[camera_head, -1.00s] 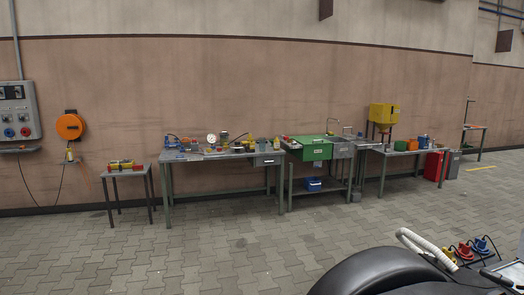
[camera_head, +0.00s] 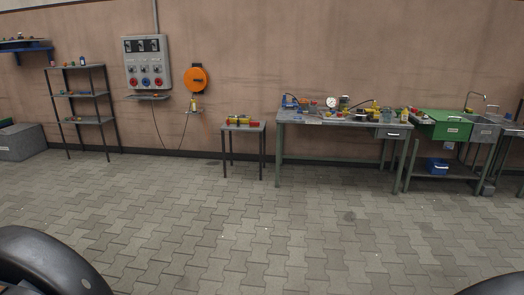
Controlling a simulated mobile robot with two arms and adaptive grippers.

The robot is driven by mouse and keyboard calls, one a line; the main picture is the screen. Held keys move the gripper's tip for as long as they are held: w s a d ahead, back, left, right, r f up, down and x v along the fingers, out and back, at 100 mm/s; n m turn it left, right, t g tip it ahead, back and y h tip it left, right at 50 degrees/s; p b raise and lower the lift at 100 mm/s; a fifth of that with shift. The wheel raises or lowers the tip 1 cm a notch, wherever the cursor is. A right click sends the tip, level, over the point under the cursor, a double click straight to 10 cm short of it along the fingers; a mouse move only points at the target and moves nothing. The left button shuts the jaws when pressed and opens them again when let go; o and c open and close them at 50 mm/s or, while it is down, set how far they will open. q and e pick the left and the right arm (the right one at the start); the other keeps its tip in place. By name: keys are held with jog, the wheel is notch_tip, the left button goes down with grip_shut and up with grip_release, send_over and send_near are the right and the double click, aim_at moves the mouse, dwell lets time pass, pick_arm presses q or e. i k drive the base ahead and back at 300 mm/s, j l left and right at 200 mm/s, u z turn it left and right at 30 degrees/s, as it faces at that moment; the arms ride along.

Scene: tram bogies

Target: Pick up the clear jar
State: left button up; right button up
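I cannot make out a clear jar for certain at this distance. Several small items stand crowded on the workbench (camera_head: 330,122) against the wall, among them a round white gauge (camera_head: 331,102) and a small upright jar-like item (camera_head: 344,102) just right of it. I cannot tell whether that item is clear. Neither of my grippers is in view.
A small table (camera_head: 243,128) with red and yellow items stands left of the workbench. A green box (camera_head: 444,124) and a sink (camera_head: 484,130) are to its right. A shelf rack (camera_head: 81,95) stands at the left. The paved floor (camera_head: 240,220) in front is open.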

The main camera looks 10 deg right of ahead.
aim_at(388, 116)
jog(key=i+z, duration=0.2)
jog(key=i, duration=0.45)
jog(key=i+j+z, duration=0.15)
jog(key=i, duration=0.5)
jog(key=i+j+z, duration=0.2)
jog(key=i, duration=0.45)
jog(key=i+l+z, duration=0.1)
jog(key=i+z, duration=0.25)
jog(key=i, duration=0.3)
jog(key=i+z, duration=0.3)
jog(key=i, duration=0.35)
jog(key=i+j+z, duration=0.35)
jog(key=i, duration=0.3)
jog(key=i+l+z, duration=0.2)
jog(key=i+z, duration=0.2)
jog(key=i, duration=0.6)
jog(key=i+j+z, duration=0.15)
jog(key=i+z, duration=0.2)
jog(key=i, duration=0.6)
jog(key=i+l+u, duration=0.15)
jog(key=i+u, duration=0.25)
jog(key=i+l+u, duration=0.65)
jog(key=u, duration=0.15)
jog(key=i+l+u, duration=0.25)
jog(key=l+u, duration=0.15)
jog(key=l, duration=0.1)
